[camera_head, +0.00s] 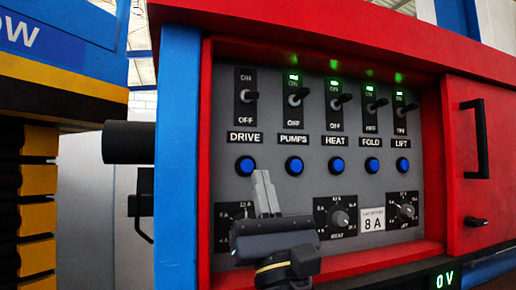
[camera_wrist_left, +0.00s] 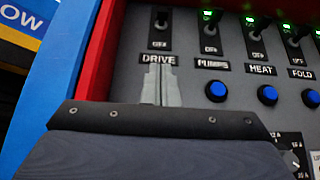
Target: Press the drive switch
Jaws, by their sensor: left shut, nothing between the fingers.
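The drive switch (camera_head: 247,96) is a black toggle on a plate marked ON and OFF, above the DRIVE label (camera_head: 246,137). No green light shows above it. It also shows at the top of the left wrist view (camera_wrist_left: 160,27). A blue button (camera_head: 245,166) sits under the label. My left gripper (camera_head: 264,178) is shut and empty, in front of the panel just below and right of that button. In the left wrist view its fingertips (camera_wrist_left: 160,72) overlap the lower edge of the DRIVE label and hide the button. Contact cannot be told. My right gripper is not in view.
Pumps (camera_head: 295,93), heat, fold and lift switches stand to the right, with green lights above and blue buttons below. Dials line the panel's bottom. A red frame (camera_head: 205,120) surrounds the recessed panel; a red door (camera_head: 492,150) with black handle is at right.

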